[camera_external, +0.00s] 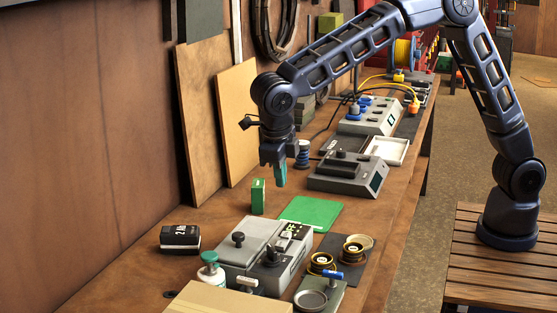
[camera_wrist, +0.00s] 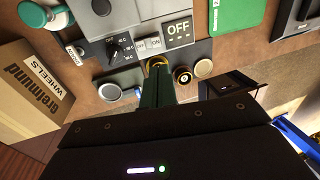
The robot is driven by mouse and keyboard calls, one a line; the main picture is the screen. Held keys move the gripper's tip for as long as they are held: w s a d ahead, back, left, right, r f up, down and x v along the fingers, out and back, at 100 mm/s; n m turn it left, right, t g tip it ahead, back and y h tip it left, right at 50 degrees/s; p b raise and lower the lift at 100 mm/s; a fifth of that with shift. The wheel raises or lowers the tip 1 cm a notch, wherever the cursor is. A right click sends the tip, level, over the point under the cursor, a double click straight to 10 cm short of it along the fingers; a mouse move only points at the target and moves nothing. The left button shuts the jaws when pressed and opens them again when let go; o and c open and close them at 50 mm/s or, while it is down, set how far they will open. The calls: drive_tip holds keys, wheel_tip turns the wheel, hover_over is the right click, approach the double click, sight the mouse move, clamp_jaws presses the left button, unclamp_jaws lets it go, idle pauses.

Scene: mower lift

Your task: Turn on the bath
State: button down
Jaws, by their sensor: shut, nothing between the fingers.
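The bath is a grey box (camera_external: 248,250) on the bench, with a black lid knob (camera_external: 238,239), a black dial (camera_external: 272,257) and a small dark display. In the wrist view the dial (camera_wrist: 114,50) has OFF and temperature marks around it, and its pointer direction is hard to read. Two pale buttons (camera_wrist: 148,44) sit beside it, and the display (camera_wrist: 179,34) reads OFF. My gripper (camera_external: 281,184) points down with green fingers, shut and empty, above the bench behind the bath. The fingers (camera_wrist: 157,68) also show in the wrist view, apart from the dial.
A cardboard box (camera_external: 225,299) and a white bottle with a green cap (camera_external: 210,268) stand in front of the bath.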

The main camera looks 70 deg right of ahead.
sight(285, 233)
drive_tip(key=x, duration=1.4)
drive_tip(key=shift+d, duration=0.1)
drive_tip(key=shift+d+f+y, duration=0.2)
drive_tip(key=shift+d+y, duration=0.15)
drive_tip(key=shift+y, duration=0.25)
drive_tip(key=shift+d+f, duration=0.25)
drive_tip(key=shift+a+r, duration=0.1)
drive_tip(key=shift+a, duration=0.05)
drive_tip(key=shift+a+r, duration=0.25)
drive_tip(key=shift+a, duration=0.35)
